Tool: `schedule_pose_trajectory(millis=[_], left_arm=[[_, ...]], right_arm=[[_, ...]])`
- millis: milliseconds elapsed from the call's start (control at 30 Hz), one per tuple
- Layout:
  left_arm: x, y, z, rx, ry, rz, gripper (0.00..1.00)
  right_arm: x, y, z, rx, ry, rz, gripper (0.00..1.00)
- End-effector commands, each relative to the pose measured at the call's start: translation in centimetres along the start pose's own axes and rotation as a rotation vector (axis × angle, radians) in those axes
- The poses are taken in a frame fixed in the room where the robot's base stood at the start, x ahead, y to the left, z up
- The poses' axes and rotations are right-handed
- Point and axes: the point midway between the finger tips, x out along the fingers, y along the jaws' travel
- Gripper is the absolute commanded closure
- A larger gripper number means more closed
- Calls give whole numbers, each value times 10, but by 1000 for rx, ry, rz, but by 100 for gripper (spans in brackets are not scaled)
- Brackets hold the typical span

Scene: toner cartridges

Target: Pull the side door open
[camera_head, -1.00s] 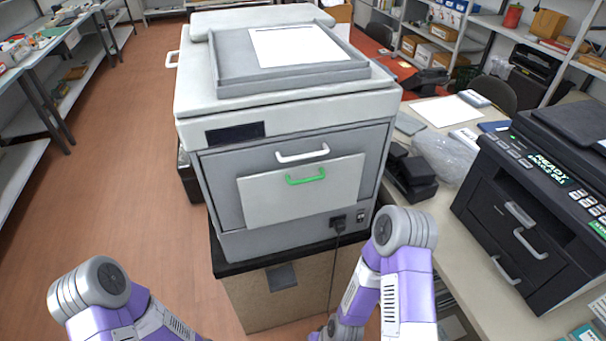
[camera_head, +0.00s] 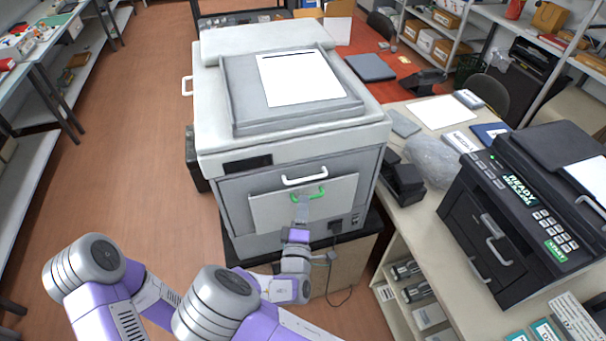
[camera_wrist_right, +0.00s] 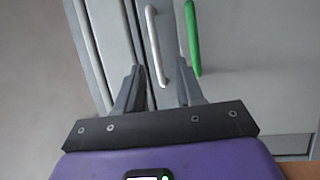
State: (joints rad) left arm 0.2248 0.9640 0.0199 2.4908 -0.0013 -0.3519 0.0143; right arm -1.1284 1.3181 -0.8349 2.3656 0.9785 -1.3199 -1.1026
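The large grey-white copier (camera_head: 290,140) has a light side door panel (camera_head: 335,205) with a green handle (camera_head: 308,193). A white handle (camera_head: 304,177) is on the darker panel just above it. My right gripper (camera_head: 301,208) is at the door, just below the green handle. In the right wrist view my right gripper (camera_wrist_right: 157,82) is open with nothing between its fingers. There the green handle (camera_wrist_right: 192,38) lies beyond the right fingertip, and the white handle (camera_wrist_right: 152,45) lies ahead of the gap. The door looks shut. My left gripper is out of the picture.
The copier stands on a cabinet, with a cable (camera_head: 333,280) hanging in front. A black printer (camera_head: 500,215) stands on the beige table (camera_head: 425,245) to the right. Open floor (camera_head: 150,130) lies to the left.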

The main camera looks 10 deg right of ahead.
Motion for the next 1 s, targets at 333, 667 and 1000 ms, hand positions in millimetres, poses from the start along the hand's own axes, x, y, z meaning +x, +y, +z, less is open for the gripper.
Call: schedule_pose_trajectory(millis=[333, 667, 1000], left_arm=[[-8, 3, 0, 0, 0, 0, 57], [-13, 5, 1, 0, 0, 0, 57], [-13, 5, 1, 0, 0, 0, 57]], right_arm=[[42, 8, -2, -7, 2, 22, 63], [74, 7, -3, -7, 5, 19, 63], [75, 7, -3, -8, 5, 18, 75]])
